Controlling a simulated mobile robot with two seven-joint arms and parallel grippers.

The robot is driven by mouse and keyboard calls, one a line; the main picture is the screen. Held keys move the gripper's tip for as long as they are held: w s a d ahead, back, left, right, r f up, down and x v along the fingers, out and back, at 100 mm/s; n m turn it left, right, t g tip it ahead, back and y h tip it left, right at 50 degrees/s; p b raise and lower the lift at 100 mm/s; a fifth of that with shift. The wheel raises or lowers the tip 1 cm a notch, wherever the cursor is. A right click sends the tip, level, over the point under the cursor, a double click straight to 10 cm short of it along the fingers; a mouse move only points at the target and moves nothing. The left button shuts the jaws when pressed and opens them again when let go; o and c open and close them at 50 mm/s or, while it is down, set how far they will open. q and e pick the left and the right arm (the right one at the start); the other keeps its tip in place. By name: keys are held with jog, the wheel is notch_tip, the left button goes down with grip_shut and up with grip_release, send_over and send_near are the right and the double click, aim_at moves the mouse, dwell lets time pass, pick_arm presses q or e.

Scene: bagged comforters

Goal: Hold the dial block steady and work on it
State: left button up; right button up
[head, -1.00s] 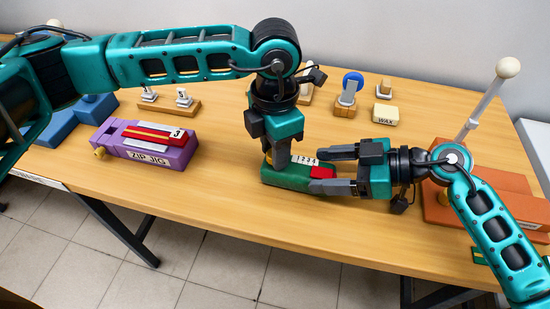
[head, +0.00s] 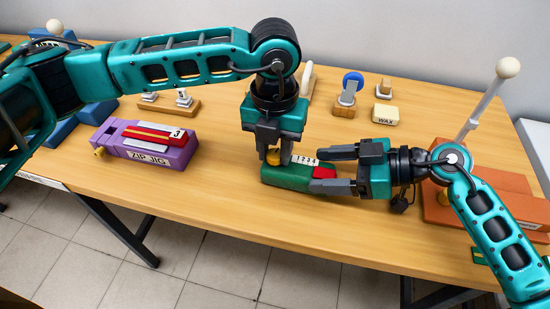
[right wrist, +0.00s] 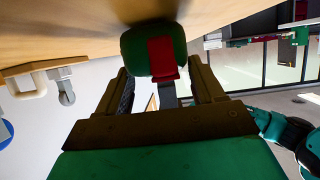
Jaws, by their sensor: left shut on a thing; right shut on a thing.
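The green dial block (head: 290,179) lies on the table, with a white strip of digits (head: 305,160) on top, a red part (head: 324,172) at its right end and a yellow knob (head: 273,157) at its left end. My left gripper (head: 274,159) points down from above, its fingers shut on the yellow knob. My right gripper (head: 323,170) comes from the right, its fingers on either side of the block's right end, shut on it. In the right wrist view the block's green end (right wrist: 140,48) and red part (right wrist: 163,58) show between the fingers.
A purple zip jig (head: 150,148) lies on the left. At the back are a wax block (head: 385,115), a stand with a blue disc (head: 347,97) and a wooden stamp rack (head: 180,109). An orange base with a lever (head: 474,124) stands at the right. The front-middle table is clear.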

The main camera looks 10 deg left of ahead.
pick_arm(q)
jog(key=shift+n, duration=0.4)
jog(key=o, duration=1.4)
jog(key=shift+r, duration=0.1)
jog(key=shift+r, duration=2.95)
pick_arm(e)
jog(key=o, duration=1.1)
jog(key=shift+o, duration=0.2)
